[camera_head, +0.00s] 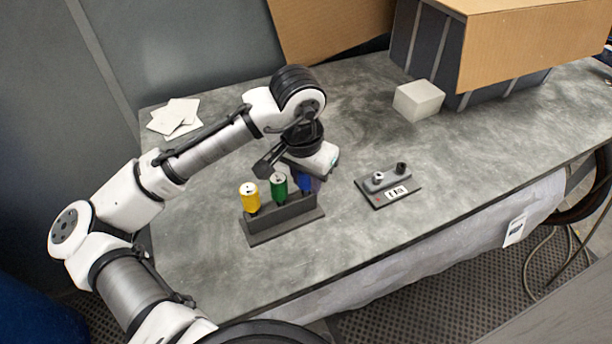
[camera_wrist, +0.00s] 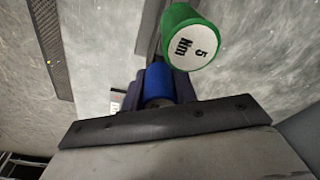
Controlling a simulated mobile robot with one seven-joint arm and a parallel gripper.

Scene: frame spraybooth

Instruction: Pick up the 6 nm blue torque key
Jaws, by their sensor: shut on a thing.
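The blue torque key (camera_head: 306,182) stands at the right end of a dark grey holder (camera_head: 287,225) on the table. My gripper (camera_head: 308,178) is above that end of the holder, with its fingers around the blue key. In the wrist view the blue key (camera_wrist: 159,82) sits between my two dark fingers, and my gripper (camera_wrist: 160,88) is shut on it. The key's top and marking are hidden behind the gripper body. Whether its lower end is still in the holder is hard to tell.
A green key (camera_head: 279,186) marked 5 Nm in the wrist view (camera_wrist: 191,40) stands close beside the blue one. A yellow key (camera_head: 249,196) is at the holder's left end. A small dark fixture (camera_head: 388,185) lies to the right. A white block (camera_head: 418,100) stands farther back.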

